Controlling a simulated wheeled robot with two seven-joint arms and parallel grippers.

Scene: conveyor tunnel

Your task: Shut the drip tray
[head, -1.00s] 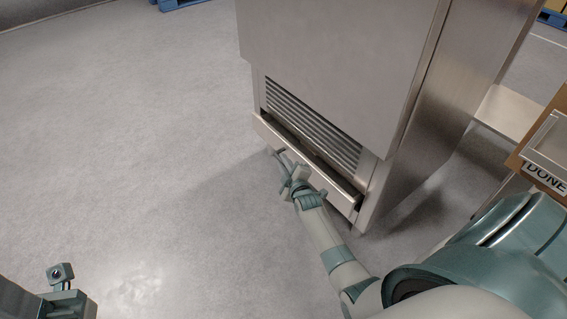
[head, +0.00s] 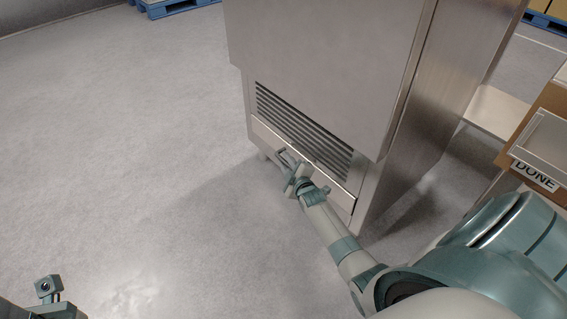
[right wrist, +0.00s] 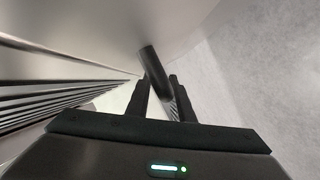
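The drip tray (head: 263,133) is the low steel drawer under the vent grille of a steel cabinet. In the head view its front sits about flush with the cabinet, and no open gap shows above it. My right gripper (head: 286,158) is at the middle of the tray front. In the right wrist view the dark bar of the tray handle (right wrist: 151,64) lies between the two fingers of my right gripper (right wrist: 160,95), which look closed on it. Only part of my left wrist shows at the lower left of the head view; its fingers are out of frame.
The steel cabinet (head: 325,65) stands over the tray, with a slatted grille (head: 300,115). A box with a DONE label (head: 535,175) and a pale shelf (head: 497,112) are at right. Blue pallets (head: 170,8) lie far back. The floor at left is clear.

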